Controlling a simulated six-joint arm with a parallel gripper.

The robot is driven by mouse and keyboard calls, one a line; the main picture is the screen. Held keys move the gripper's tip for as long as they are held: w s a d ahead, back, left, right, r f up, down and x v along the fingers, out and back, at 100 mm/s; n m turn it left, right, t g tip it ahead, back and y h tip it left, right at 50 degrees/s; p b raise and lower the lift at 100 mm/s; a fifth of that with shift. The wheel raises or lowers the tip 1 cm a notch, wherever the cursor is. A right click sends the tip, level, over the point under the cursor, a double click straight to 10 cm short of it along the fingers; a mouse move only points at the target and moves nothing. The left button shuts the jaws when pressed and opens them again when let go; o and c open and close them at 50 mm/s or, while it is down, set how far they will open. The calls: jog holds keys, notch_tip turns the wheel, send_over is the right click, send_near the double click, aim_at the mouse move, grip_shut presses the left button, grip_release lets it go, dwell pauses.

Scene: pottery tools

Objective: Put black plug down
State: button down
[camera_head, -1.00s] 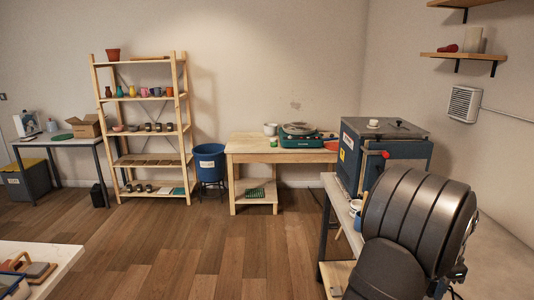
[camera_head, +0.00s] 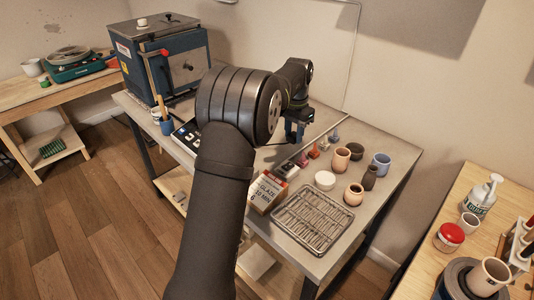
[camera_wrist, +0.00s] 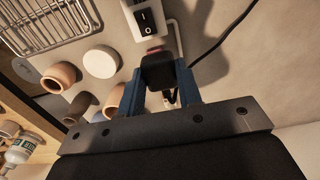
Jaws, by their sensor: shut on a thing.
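My gripper (camera_wrist: 158,88) is shut on the black plug (camera_wrist: 157,68), which sits between its two blue fingers in the wrist view. A white power strip (camera_wrist: 145,18) with a black rocker switch lies just beyond the plug. I cannot tell whether the plug touches it. In the head view my gripper (camera_head: 294,132) is low over the grey worktable (camera_head: 340,232), near the power strip (camera_head: 287,171); the plug is too small to make out there. A black cable (camera_wrist: 225,38) runs to the upper right in the wrist view.
A blue kiln (camera_head: 165,60) stands at the table's far left. A wooden bench (camera_head: 480,225) is at the right.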

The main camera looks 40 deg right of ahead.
send_over(268, 154)
notch_tip(268, 154, down, 7)
jog(key=shift+s+a+r, duration=0.1)
jog(key=shift+f, duration=2.05)
jog(key=shift+f, duration=0.55)
jog(key=c, duration=1)
grip_release()
